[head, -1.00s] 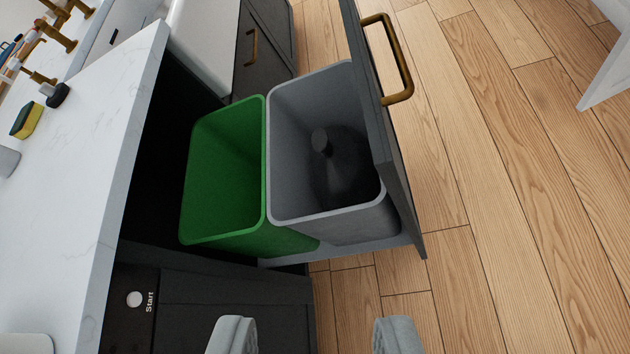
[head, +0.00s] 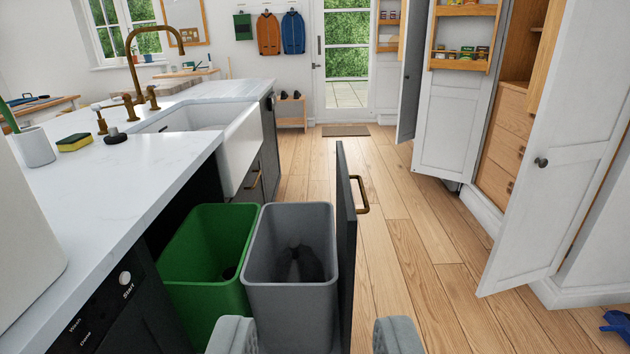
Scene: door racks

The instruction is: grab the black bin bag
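The black bin bag (head: 301,264) sits low inside the grey bin (head: 262,262); only its dark upper part shows, and the bin walls hide the rest. The grey bin stands beside a green bin (head: 188,252) in a pulled-out cabinet drawer. My gripper (head: 315,338) is open, its two fingertips wide apart at the bottom edge of the head view.
The drawer front (head: 346,240) with a brass handle (head: 360,195) stands right of the grey bin. The white counter (head: 130,180) is on the left. Open white cabinet doors (head: 560,150) stand at right. The wooden floor (head: 410,250) between is clear.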

